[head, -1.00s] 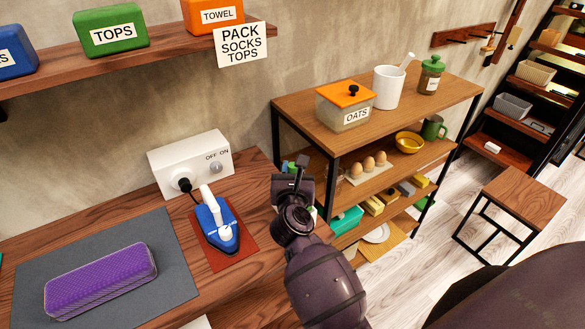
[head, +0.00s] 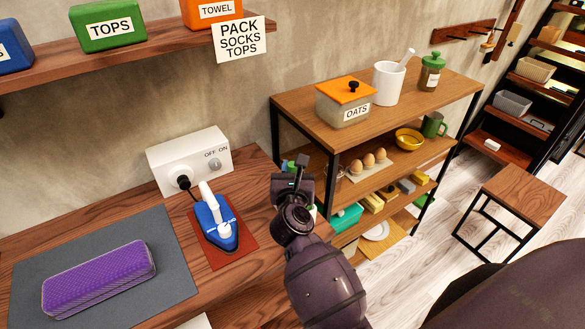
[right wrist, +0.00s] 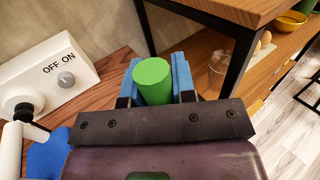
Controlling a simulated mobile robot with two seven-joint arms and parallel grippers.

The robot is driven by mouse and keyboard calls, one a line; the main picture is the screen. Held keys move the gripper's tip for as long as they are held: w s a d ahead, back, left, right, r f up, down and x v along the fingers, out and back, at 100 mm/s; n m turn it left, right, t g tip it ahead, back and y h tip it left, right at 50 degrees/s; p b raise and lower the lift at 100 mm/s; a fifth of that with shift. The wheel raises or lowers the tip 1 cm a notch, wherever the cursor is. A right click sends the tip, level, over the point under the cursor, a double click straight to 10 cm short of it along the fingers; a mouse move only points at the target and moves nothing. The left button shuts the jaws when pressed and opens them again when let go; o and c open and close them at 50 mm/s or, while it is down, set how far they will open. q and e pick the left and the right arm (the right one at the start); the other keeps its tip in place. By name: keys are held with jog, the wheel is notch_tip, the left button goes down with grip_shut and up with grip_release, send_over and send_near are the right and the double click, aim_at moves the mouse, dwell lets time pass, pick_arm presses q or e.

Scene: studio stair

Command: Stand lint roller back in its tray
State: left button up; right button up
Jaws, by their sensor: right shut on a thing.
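My right gripper (head: 297,172) is over the right end of the wooden counter, seen from behind. In the right wrist view, it is shut on an upright green cylinder (right wrist: 153,80), which looks like the lint roller's handle. Blue pieces (right wrist: 182,76) flank the cylinder on both sides. The cylinder's lower end is hidden by the gripper, and no tray can be made out clearly. In the head view the gripper hides most of what it holds. My left gripper is not in view.
A blue iron (head: 218,225) on a red mat (head: 245,251) and a white switch box (head: 190,160) stand left of the gripper. A purple case (head: 98,280) lies on a grey mat (head: 180,283). A black-framed shelf (head: 425,90) stands close on the right.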

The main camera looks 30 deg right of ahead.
jog(key=shift+f, duration=0.25)
jog(key=o, duration=0.8)
jog(key=shift+o, duration=1)
notch_tip(320, 180, up, 20)
jog(key=p, duration=0.5)
